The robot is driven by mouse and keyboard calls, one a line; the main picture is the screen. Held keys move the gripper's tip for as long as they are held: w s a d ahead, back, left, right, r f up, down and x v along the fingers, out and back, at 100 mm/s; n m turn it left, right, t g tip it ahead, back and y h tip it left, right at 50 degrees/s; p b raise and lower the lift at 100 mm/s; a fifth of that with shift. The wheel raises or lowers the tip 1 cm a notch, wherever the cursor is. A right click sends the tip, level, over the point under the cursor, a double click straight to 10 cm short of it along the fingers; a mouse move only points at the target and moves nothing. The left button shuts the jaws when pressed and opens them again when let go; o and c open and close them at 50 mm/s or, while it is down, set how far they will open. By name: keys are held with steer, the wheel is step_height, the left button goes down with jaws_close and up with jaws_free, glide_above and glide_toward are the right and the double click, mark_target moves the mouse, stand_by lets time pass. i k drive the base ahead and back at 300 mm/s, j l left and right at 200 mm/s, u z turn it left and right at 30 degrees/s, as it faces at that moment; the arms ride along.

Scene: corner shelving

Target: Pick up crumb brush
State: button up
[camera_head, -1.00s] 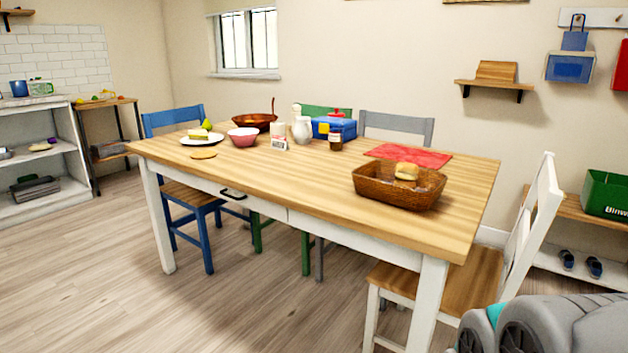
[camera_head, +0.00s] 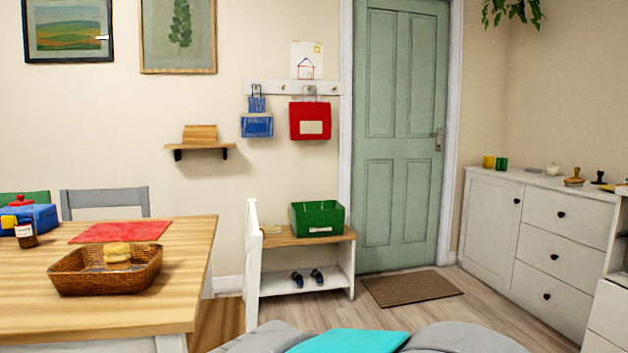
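I cannot pick out a crumb brush with certainty. A small brown wooden piece with a knob-like top (camera_head: 574,178) stands on the white sideboard (camera_head: 535,215) at the right; it is too small to tell whether it is a brush. A small dark piece (camera_head: 599,177) and a tan piece partly cut off by the frame edge (camera_head: 621,189) are beside it. My gripper is not in view; only grey and teal parts of my body show at the bottom.
The wooden table (camera_head: 195,262) at left holds a wicker basket (camera_head: 105,282) with bread. A low bench (camera_head: 345,237) bears a green box (camera_head: 318,219). Floor is clear around the doormat (camera_head: 411,290).

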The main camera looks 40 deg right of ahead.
mark_target(568, 183)
steer(key=z, duration=2.9)
steer(key=i+j+u, duration=0.3)
steer(key=i, duration=0.25)
steer(key=i+u, duration=0.25)
steer(key=i, duration=0.3)
steer(key=i+z, duration=0.15)
steer(key=i, duration=0.45)
steer(key=i+j+z, duration=0.15)
steer(key=i, duration=0.4)
steer(key=i+j+z, duration=0.15)
steer(key=i, duration=0.4)
steer(key=i+j, duration=0.05)
steer(key=j, duration=0.1)
